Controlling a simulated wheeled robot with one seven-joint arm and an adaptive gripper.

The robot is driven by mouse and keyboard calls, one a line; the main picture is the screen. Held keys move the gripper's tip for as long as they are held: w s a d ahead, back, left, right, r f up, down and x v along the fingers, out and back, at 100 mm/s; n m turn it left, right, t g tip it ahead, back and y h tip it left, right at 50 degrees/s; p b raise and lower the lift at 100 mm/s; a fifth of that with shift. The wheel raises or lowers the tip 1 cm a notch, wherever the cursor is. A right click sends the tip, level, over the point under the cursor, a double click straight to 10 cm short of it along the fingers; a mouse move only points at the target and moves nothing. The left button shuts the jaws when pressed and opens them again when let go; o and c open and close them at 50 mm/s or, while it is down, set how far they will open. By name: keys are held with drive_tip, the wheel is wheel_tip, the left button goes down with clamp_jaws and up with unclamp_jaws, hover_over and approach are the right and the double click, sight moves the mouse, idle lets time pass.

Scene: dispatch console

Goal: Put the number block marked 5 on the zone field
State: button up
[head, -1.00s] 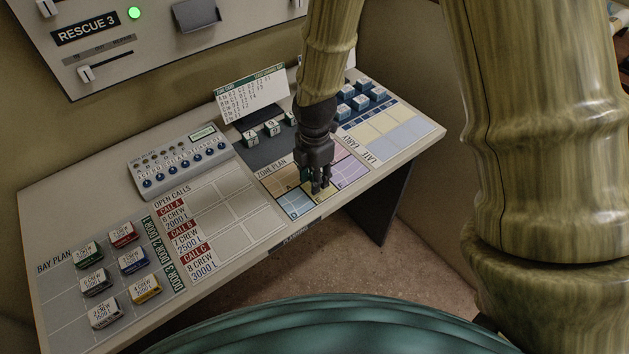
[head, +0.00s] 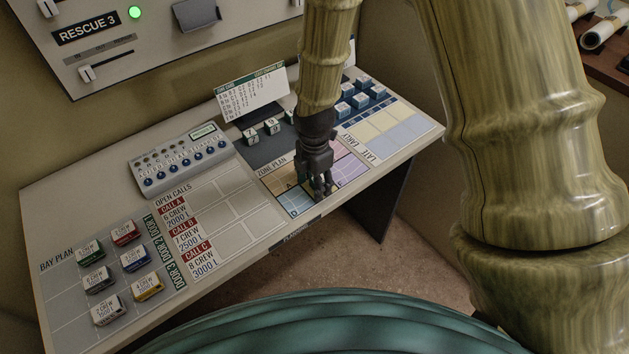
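The fingers look close together. I cannot tell whether a block is between them. White number blocks with dark green sides (head: 250,137) stand on the dark strip behind the zone plan, partly hidden by my arm. Their digits are too small to read surely, and I cannot pick out a block marked 5.
A white card (head: 250,95) stands behind the number blocks. Blue blocks (head: 361,101) stand at the back right above the early/late fields (head: 400,131). A button box (head: 180,158) and crew blocks (head: 149,287) are to the left. The open-calls fields (head: 235,213) are clear.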

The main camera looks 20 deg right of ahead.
wheel_tip(320, 180, up, 12)
drive_tip(key=b, duration=0.2)
drive_tip(key=shift+r, duration=0.15)
idle(0.7)
